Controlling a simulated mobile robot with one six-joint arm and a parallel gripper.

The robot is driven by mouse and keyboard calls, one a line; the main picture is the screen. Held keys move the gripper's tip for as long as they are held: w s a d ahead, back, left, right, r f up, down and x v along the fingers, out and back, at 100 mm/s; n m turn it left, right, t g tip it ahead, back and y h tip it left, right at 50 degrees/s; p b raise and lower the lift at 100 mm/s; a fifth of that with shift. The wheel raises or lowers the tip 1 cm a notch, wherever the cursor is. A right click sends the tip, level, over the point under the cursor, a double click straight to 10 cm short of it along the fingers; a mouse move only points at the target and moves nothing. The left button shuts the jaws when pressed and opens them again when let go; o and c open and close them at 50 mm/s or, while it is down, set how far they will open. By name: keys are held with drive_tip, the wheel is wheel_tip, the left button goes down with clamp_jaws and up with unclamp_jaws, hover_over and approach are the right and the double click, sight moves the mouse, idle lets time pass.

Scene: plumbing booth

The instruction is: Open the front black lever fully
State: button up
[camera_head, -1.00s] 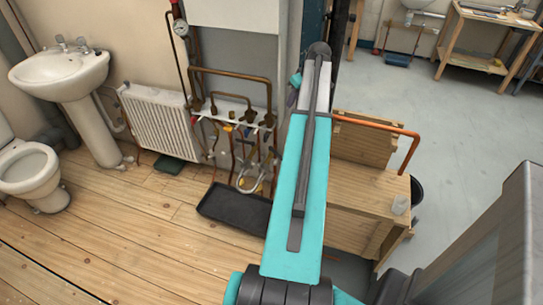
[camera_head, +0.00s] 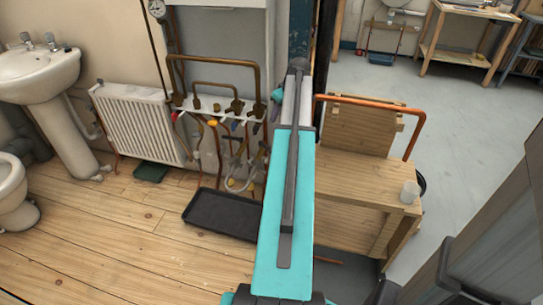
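I cannot make out a black lever for certain among the dark fittings and hoses there. My teal arm stands upright in front of the right end of the pipework and hides part of it. My gripper is hidden behind the arm; only a small teal piece shows at the arm's left.
A white radiator (camera_head: 137,122) and a washbasin (camera_head: 38,75) stand at left. A black tray (camera_head: 222,213) lies on the wooden floor below the pipes. Floor at front left is clear.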

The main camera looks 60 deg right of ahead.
drive_tip(key=b, duration=1.2)
approach(267, 148)
drive_tip(key=s, duration=0.3)
drive_tip(key=shift+a+f, duration=0.15)
drive_tip(key=shift+a, duration=0.1)
drive_tip(key=shift+b+x, duration=1.4)
drive_tip(key=shift+x, duration=2.3)
